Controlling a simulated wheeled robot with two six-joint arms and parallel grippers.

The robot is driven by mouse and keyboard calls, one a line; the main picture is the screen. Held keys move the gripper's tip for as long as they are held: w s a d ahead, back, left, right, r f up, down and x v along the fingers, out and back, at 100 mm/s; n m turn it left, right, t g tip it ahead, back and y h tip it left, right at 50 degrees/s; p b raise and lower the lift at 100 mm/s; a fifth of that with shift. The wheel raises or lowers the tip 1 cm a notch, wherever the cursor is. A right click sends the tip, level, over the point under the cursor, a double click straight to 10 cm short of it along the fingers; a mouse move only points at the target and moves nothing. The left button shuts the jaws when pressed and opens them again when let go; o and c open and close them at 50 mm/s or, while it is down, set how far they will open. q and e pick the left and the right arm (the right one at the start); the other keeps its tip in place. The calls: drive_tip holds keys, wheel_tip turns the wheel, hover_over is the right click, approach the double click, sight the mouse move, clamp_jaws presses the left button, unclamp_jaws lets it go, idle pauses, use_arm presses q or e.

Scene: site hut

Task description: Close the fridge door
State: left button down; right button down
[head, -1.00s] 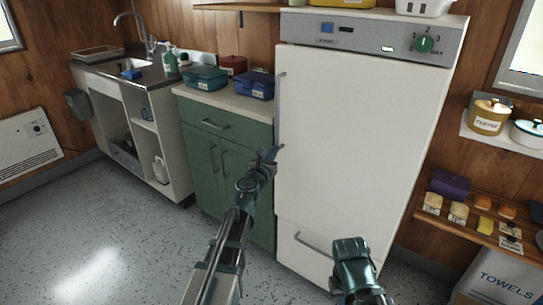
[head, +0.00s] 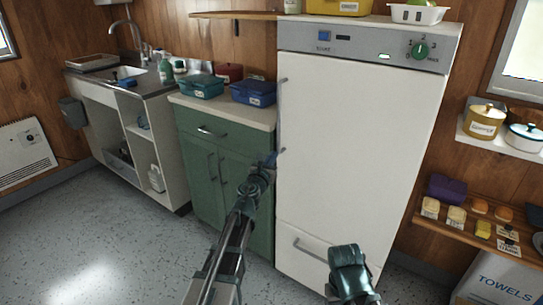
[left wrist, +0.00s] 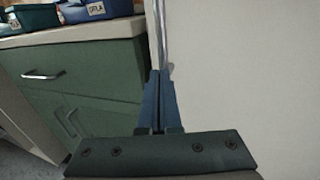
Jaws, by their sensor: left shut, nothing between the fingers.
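The white fridge (head: 355,35) stands at the centre right. Its large door (head: 360,140) lies flush or nearly flush under the control panel; I cannot tell whether a narrow gap remains. A slim metal handle (head: 281,115) runs along the door's left edge, and it also shows in the left wrist view (left wrist: 160,25). My left gripper (head: 274,156) is shut and empty, its blue fingertips (left wrist: 160,75) at the handle's lower end by the door's left edge. I cannot tell whether they touch it. My right gripper's fingers do not show.
A green cabinet (head: 200,165) with blue lunch boxes (head: 254,91) on its worktop stands left of the fridge. A sink unit (head: 135,120) is further left. A food shelf (head: 475,232) is at the right. The speckled floor (head: 100,245) is clear at the left.

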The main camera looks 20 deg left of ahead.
use_arm(q)
drive_tip(key=s+a+f+n+g+y, duration=0.1)
drive_tip(key=s+a+n+y, duration=0.15)
drive_tip(key=s+n, duration=0.3)
drive_tip(key=s+a+n+y, duration=0.1)
drive_tip(key=s+n+y, duration=0.2)
drive_tip(key=s+n, duration=0.3)
drive_tip(key=s+d+f+n+g, duration=0.5)
drive_tip(key=s+f+n+g, duration=0.35)
drive_tip(key=f+n, duration=0.5)
drive_tip(key=s+d+f+n+g+h, duration=0.2)
drive_tip(key=s+d+f+n+g, duration=0.25)
drive_tip(key=s+d, duration=0.35)
drive_tip(key=s+d+f+n+g+h, duration=0.1)
drive_tip(key=s+d+f+n+g, duration=0.2)
drive_tip(key=s+d+g, duration=0.5)
wheel_tip(320, 180, up, 29)
drive_tip(key=s+a+t+p, duration=0.1)
drive_tip(key=a+t+p, duration=0.1)
drive_tip(key=p, duration=2.6)
drive_tip(key=shift+s+f+t, duration=0.15)
drive_tip(key=shift+t, duration=0.75)
